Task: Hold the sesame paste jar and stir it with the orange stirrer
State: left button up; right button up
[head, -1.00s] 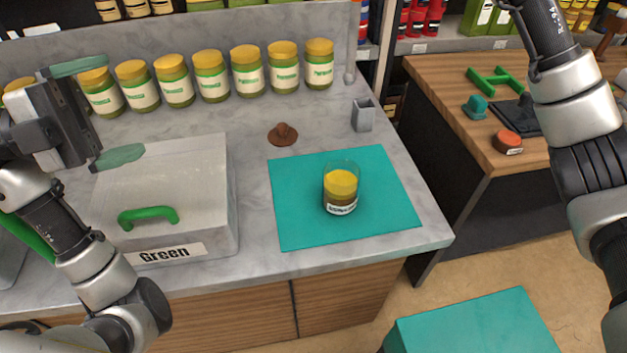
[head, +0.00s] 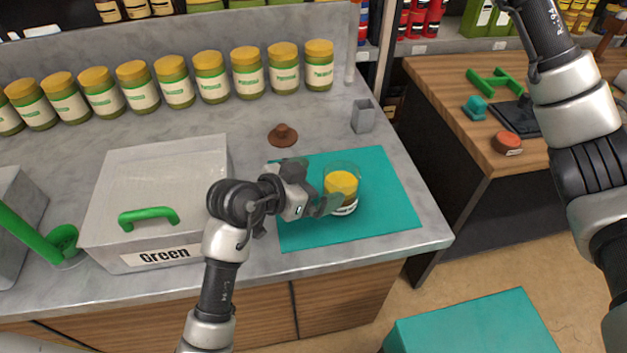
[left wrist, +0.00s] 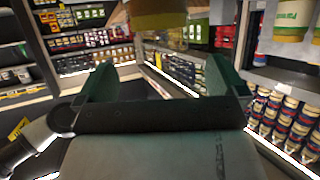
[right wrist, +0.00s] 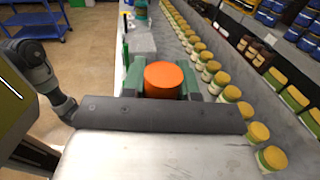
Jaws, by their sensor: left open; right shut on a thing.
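The sesame paste jar (head: 342,187) is a clear open jar with yellow over brown contents, upright on the teal mat (head: 395,212). My left gripper (head: 312,184) is open just left of the jar, its fingers pointing at it. In the left wrist view, the jar's yellow-brown contents (left wrist: 170,17) show at the top, beyond and between the spread fingers (left wrist: 162,80). My right gripper (right wrist: 163,82) is shut on the orange stirrer (right wrist: 165,79), whose orange end shows between the fingers.
A grey box labelled Green (head: 165,185) stands left of the mat. A row of yellow-lidded jars (head: 210,76) lines the back. A brown lid-like piece (head: 283,135) and a small grey holder (head: 363,116) lie behind the mat. The mat's right side is clear.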

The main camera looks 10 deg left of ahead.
aim_at(353, 174)
pick_arm(q)
jog(key=x, duration=0.7)
jog(key=shift+w+f, duration=0.15)
jog(key=c, duration=1.1)
jog(key=shift+c, duration=0.2)
pick_arm(e)
notch_tip(353, 174, down, 27)
dwell(0.6)
